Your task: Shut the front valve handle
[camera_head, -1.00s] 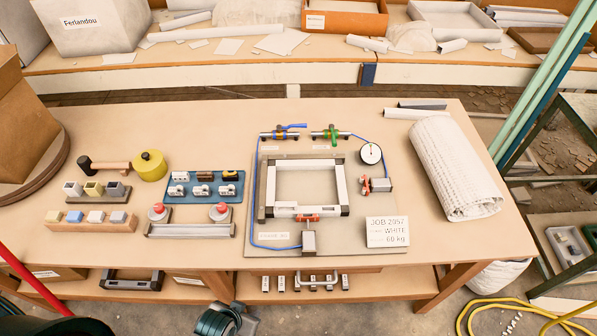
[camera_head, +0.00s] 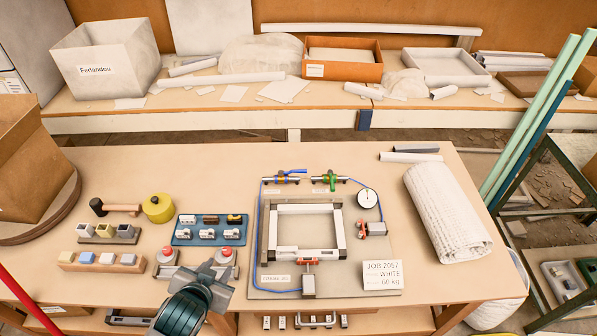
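On the grey board (camera_head: 376,288) on the bench, two small valves sit along the back edge. The left valve has a blue handle (camera_head: 293,172), lying roughly along its body and slightly slanted. The right valve has a green handle (camera_head: 332,181), set across its body. Their small labels are too small to read, so I cannot tell which is the front one. My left gripper (camera_head: 226,262) comes in from the bottom, over the bench's front edge, left of the board and apart from both valves. My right gripper is not in view.
A white frame (camera_head: 343,235) lies on the board, with red clamps at its right (camera_head: 362,228) and front (camera_head: 307,262). A round gauge (camera_head: 367,198) and a job card (camera_head: 382,275) are nearby. A blue tray (camera_head: 208,240) and a white roll (camera_head: 447,215) flank the board.

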